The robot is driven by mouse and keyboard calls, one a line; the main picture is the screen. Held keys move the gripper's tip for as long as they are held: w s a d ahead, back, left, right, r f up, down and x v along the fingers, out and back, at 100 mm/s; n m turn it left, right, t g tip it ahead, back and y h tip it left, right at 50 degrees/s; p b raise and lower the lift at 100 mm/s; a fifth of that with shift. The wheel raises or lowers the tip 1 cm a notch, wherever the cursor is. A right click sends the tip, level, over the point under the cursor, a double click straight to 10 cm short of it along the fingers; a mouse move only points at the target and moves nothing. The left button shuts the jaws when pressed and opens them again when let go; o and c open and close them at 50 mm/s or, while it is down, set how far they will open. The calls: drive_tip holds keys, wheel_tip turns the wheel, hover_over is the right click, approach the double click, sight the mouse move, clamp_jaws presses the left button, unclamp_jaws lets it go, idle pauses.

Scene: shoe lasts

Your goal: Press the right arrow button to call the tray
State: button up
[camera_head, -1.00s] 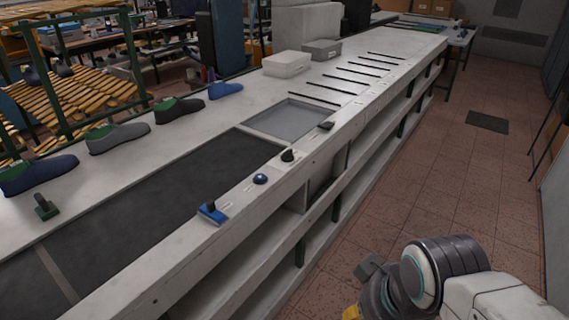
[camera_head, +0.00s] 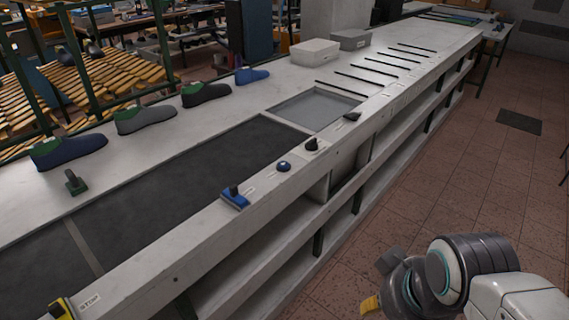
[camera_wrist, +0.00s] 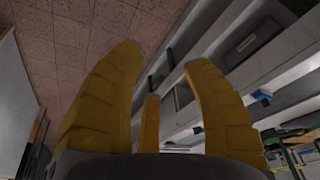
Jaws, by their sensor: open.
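Controls line the front ledge of the long white bench in the head view: a blue box with a black lever (camera_head: 235,198), a round blue button (camera_head: 283,167), a black knob (camera_head: 312,145) and a small dark control (camera_head: 352,116). Pale labels lie beside some; I cannot make out an arrow on any. A grey recessed panel (camera_head: 315,108), possibly the tray, lies behind them. My gripper (camera_wrist: 162,70) is open and empty, its yellow fingers spread in the wrist view.
A yellow box labelled STOP (camera_head: 62,308) sits at the bench's near left end. Shoe lasts, including a black one (camera_head: 206,94), line the bench's far side beyond a dark belt (camera_head: 170,185). Open shelves (camera_head: 330,225) run below.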

clamp_jaws()
idle(0.5)
drive_tip(key=c, duration=0.8)
unclamp_jaws()
